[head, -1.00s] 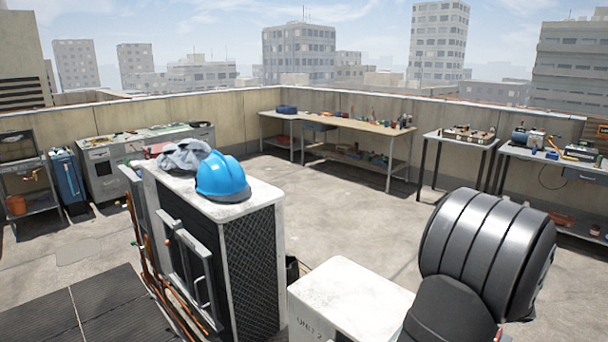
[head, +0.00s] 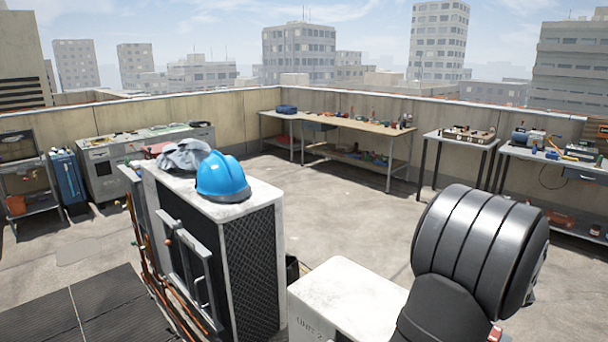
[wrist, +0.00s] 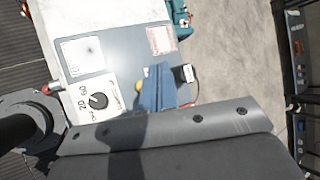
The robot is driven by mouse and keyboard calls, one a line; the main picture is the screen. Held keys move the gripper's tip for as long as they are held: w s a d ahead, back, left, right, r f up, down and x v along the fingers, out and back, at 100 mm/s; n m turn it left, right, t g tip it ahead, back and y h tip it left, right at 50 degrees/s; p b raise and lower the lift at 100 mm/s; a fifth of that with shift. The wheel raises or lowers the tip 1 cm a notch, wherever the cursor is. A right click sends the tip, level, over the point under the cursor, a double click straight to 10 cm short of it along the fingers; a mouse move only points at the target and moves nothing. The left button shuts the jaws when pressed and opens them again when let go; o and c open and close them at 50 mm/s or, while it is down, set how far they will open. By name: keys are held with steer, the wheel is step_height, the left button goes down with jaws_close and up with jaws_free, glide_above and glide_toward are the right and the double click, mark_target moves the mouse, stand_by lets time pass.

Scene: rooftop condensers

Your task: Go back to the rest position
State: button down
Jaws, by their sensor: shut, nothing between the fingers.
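My gripper (wrist: 158,72) shows in the wrist view as blue-grey fingers, shut together and empty, beyond the dark wrist housing. Behind them is a grey panel with a round black dial (wrist: 97,101) marked with numbers. A small yellow thing (wrist: 138,87) is partly hidden beside the fingers, and a small white piece (wrist: 188,73) lies to their right. I cannot tell whether the fingers touch the panel. In the head view, my dark arm is at the lower right and the gripper itself is out of sight.
A white unit (head: 345,292) stands in front of my arm. A condenser (head: 250,260) carries a blue hard hat (head: 222,179) and grey cloth (head: 182,155). Workbenches (head: 350,128) line the parapet. Bare concrete (head: 345,215) lies between. A teal thing (wrist: 181,22) sits near the panel.

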steer(key=s+a+r+n+g, duration=0.2)
steer(key=s+r+n+g, duration=0.1)
steer(key=r+n+g, duration=0.15)
steer(key=s+a+r+n+g, duration=0.3)
steer(key=r+n+g, duration=0.1)
steer(key=r, duration=0.2)
step_height(320, 180, down, 8)
steer(key=shift+d, duration=0.15)
stand_by(0.7)
steer(key=shift+m, duration=0.25)
